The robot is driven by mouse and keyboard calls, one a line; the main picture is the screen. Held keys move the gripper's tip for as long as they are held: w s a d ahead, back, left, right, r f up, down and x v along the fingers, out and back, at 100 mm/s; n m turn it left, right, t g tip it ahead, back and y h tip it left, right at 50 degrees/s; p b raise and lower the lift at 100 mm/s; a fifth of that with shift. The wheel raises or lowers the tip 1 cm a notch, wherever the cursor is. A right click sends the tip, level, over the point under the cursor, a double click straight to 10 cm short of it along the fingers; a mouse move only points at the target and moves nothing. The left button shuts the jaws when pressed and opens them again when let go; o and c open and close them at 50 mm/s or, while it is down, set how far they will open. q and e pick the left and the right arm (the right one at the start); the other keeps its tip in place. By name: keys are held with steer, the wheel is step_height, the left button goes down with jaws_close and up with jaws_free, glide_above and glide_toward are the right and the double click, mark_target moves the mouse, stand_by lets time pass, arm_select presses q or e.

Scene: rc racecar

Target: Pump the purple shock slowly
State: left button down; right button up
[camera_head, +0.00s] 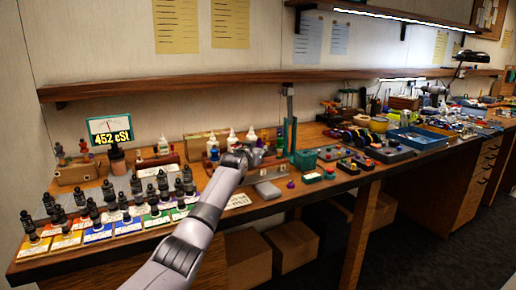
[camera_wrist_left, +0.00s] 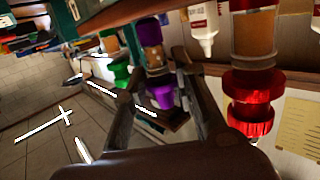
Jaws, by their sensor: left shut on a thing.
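In the left wrist view the purple shock (camera_wrist_left: 163,95) has purple ends and an amber, see-through body. It stands between the two fingers of my left gripper (camera_wrist_left: 165,88), which is shut on it. In the head view my left gripper (camera_head: 252,155) is at the shock stand in the middle of the bench, and the grip itself is too small to make out there. A red shock (camera_wrist_left: 250,100) is close beside the fingers in the left wrist view, and a green shock (camera_wrist_left: 121,72) is on the other side. My right gripper is in neither view.
A meter (camera_head: 110,130) on the wall side reads 452 cSt. Several dark dropper bottles stand on coloured cards (camera_head: 98,233) at the left. White bottles (camera_head: 232,138) stand behind my gripper. A blue tray (camera_head: 418,138) and small parts crowd the bench to the right.

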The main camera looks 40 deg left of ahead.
arm_select(q)
steer(key=shift+f, duration=0.35)
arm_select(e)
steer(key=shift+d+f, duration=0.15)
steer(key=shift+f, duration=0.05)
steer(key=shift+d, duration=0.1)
arm_select(q)
steer(key=shift+f, duration=0.35)
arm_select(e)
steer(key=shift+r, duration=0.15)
arm_select(q)
steer(key=shift+f+b, duration=0.3)
steer(key=shift+f, duration=0.65)
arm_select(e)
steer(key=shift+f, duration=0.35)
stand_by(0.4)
arm_select(q)
steer(key=shift+r+p, duration=0.6)
steer(key=shift+r, duration=0.1)
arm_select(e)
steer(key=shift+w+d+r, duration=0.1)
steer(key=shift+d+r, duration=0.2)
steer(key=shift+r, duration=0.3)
arm_select(q)
steer(key=shift+r+p, duration=0.3)
steer(key=shift+r, duration=0.05)
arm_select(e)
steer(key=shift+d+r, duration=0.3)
